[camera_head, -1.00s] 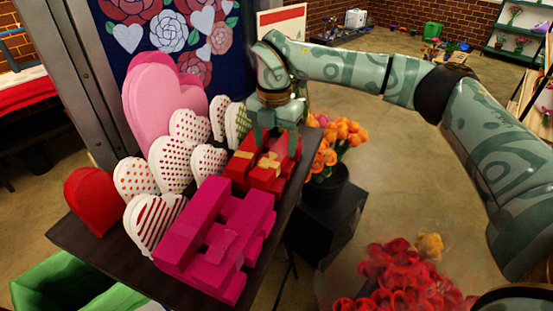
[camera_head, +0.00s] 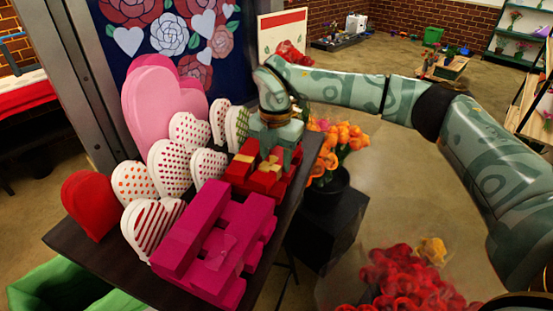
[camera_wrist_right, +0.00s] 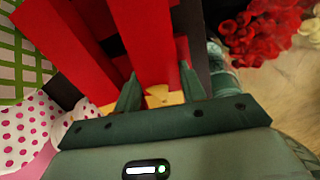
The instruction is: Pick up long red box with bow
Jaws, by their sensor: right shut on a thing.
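The long red boxes with gold bows (camera_head: 262,172) sit grouped at the far right part of the dark table. My right gripper (camera_head: 276,150) reaches down onto them from above. In the right wrist view, my right gripper (camera_wrist_right: 158,95) has its two fingers on either side of one long red box (camera_wrist_right: 146,40), with part of its gold bow (camera_wrist_right: 165,96) between them. The gripper is shut on this box. Other red boxes (camera_wrist_right: 60,45) lie beside it. I cannot tell whether the held box is off the table. My left gripper is not in view.
Magenta boxes (camera_head: 215,243) lie in front of the red ones on the dark table (camera_head: 125,262). White patterned hearts (camera_head: 168,168), a red heart (camera_head: 88,203) and a large pink heart (camera_head: 163,100) stand to the left. Orange flowers in a black pot (camera_head: 327,190) stand to the right.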

